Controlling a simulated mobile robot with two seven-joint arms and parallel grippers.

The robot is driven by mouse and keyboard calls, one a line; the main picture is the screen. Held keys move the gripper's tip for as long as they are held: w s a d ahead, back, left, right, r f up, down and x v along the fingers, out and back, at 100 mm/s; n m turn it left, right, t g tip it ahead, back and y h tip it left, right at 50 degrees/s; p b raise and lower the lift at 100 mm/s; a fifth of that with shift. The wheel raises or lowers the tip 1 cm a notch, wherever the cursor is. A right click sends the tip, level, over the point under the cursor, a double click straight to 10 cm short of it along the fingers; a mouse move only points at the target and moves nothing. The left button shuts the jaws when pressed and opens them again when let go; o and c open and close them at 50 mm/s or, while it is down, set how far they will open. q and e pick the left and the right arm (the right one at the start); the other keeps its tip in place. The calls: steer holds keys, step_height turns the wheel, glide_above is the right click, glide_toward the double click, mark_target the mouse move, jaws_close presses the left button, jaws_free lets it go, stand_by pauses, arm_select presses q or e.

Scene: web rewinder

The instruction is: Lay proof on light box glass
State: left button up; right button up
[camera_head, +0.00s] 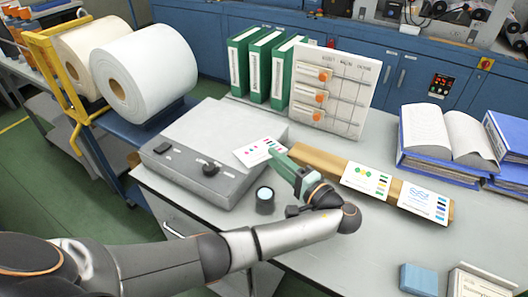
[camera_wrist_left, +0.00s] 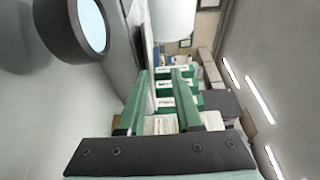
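A white proof (camera_head: 258,152) with coloured dots lies at or just above the right part of the grey light box (camera_head: 205,135), at my left gripper's fingertips. My left gripper (camera_head: 277,157) points at it from the right, low over the table. In the left wrist view the two green fingers (camera_wrist_left: 160,78) stand apart, with background showing between them. A thin pale edge runs near the left finger; I cannot tell whether it is the proof or the box. Two other proofs, one with green marks (camera_head: 366,181) and one with blue marks (camera_head: 424,202), rest on a brown strip. My right gripper is not in view.
A dark loupe (camera_head: 265,200) stands close beside my left gripper; it also shows in the left wrist view (camera_wrist_left: 62,28). Green binders (camera_head: 262,65) and a white board (camera_head: 331,90) stand behind. A blue block (camera_head: 418,280) is at the front right.

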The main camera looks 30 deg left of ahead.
arm_select(q)
steer(key=shift+s+d, duration=0.3)
steer(key=shift+d, duration=0.35)
steer(key=o, duration=1.1)
steer(key=shift+c, duration=0.2)
